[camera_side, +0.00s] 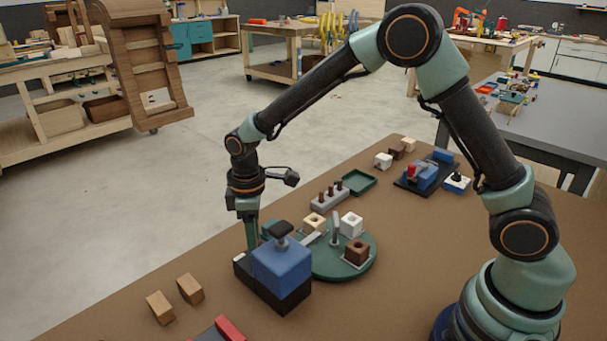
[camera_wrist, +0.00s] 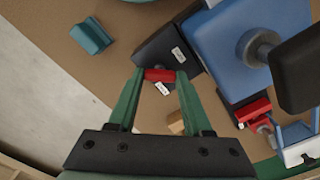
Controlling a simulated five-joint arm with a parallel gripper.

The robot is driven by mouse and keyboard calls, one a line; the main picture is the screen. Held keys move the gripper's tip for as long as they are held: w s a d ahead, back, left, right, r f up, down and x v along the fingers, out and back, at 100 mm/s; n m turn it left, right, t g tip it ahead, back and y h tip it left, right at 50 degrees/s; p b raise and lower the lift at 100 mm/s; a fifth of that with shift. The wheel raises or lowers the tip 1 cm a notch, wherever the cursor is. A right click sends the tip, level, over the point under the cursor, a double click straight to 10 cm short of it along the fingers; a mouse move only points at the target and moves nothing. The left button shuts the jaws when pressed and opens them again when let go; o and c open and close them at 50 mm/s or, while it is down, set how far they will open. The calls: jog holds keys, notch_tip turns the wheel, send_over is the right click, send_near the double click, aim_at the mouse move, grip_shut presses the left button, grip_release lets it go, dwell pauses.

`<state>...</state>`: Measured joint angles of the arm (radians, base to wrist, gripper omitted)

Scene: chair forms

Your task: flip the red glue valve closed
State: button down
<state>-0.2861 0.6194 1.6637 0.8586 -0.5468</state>
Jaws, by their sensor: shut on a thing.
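The red glue valve (camera_wrist: 159,75) shows in the wrist view as a short red bar at the edge of a black base (camera_wrist: 160,50) with white labels. My gripper (camera_wrist: 160,80) has its two green fingers on either side of the bar and is shut on it. In the side view my gripper (camera_side: 251,240) points down behind the left of a blue box (camera_side: 281,265) on a black base with a dark knob (camera_side: 281,229) on top. The valve is hidden there. The blue box also shows in the wrist view (camera_wrist: 220,40).
A green round plate (camera_side: 350,268) with several small blocks stands close behind the blue box. Two wooden blocks (camera_side: 160,307) lie to its left, and a red part (camera_side: 228,328) is at the bottom edge. Another blue device (camera_side: 425,176) stands farther back. The brown table is clear at front right.

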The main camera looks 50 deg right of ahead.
jog(key=m, duration=0.4)
jog(key=shift+r+m, duration=0.1)
jog(key=shift+m, duration=0.3)
jog(key=m, duration=0.4)
jog(key=shift+m, duration=0.3)
jog(key=shift+c, duration=1.6)
grip_release()
notch_tip(320, 180, up, 12)
